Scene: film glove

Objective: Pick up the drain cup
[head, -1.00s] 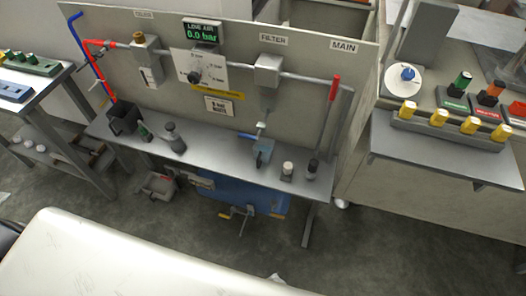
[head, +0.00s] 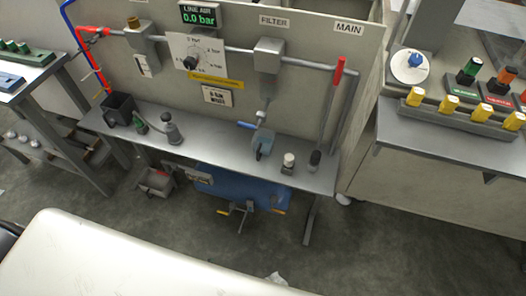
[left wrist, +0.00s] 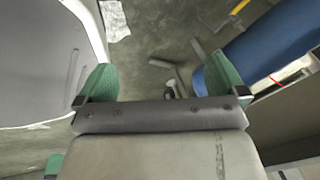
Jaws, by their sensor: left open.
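A small blue-grey cup (head: 263,145), which looks like the drain cup, stands on the grey bench (head: 215,153) below the filter (head: 268,56). A blue-handled valve (head: 247,125) on the filter's drain is just above and left of the cup. My left gripper (left wrist: 160,80) shows in the left wrist view with its two green fingertips wide apart and nothing between them. It points toward the floor, and the cup is not recognisable in that view. Neither gripper shows in the head view.
A black container (head: 118,109), a green bottle (head: 139,123) and a grey bottle (head: 173,131) stand on the bench's left part. A blue tank (head: 243,188) is under the bench. A white surface (head: 120,262) fills the lower left.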

